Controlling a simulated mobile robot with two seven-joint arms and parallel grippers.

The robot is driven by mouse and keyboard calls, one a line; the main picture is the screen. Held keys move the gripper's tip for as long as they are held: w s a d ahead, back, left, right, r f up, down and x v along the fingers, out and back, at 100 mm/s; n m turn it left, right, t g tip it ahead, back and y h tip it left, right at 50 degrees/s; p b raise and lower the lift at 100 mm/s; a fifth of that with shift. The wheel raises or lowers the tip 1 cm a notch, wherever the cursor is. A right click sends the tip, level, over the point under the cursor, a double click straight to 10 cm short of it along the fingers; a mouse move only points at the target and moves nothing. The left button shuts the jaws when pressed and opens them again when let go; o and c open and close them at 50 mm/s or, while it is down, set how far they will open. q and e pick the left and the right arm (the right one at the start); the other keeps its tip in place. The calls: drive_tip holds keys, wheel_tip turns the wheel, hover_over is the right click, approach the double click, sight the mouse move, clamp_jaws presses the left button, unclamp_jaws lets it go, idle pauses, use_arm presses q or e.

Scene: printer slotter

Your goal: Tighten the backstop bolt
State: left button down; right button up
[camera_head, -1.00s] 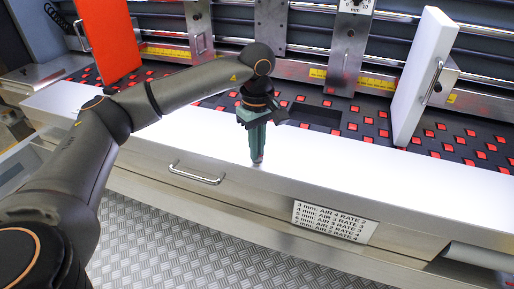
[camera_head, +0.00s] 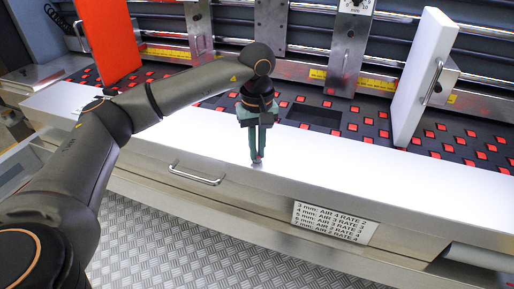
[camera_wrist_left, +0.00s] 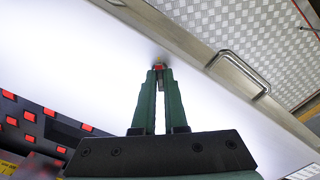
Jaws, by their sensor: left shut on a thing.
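My left gripper (camera_head: 257,159) points down at the front edge of the white table top. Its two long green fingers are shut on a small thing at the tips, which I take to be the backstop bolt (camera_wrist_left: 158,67). In the left wrist view it shows as a small reddish and grey piece between the fingertips (camera_wrist_left: 159,73). The fingertips hide most of it, so its thread and seating cannot be seen. My right gripper is not in view.
The white table top (camera_head: 190,139) is clear around the gripper. A metal handle (camera_head: 197,174) and a label (camera_head: 333,222) are on the front face. Behind stand an orange-red panel (camera_head: 108,38), a white panel (camera_head: 423,75) with a handle, and a dark bed with red squares (camera_head: 455,148).

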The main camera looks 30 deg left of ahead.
use_arm(q)
drive_tip(key=shift+r, duration=0.1)
drive_tip(key=c, duration=1)
unclamp_jaws()
drive_tip(key=shift+o, duration=0.2)
wheel_tip(320, 180, up, 12)
drive_tip(key=p, duration=0.1)
drive_tip(key=shift+r, duration=0.25)
drive_tip(key=shift+s+f, duration=0.1)
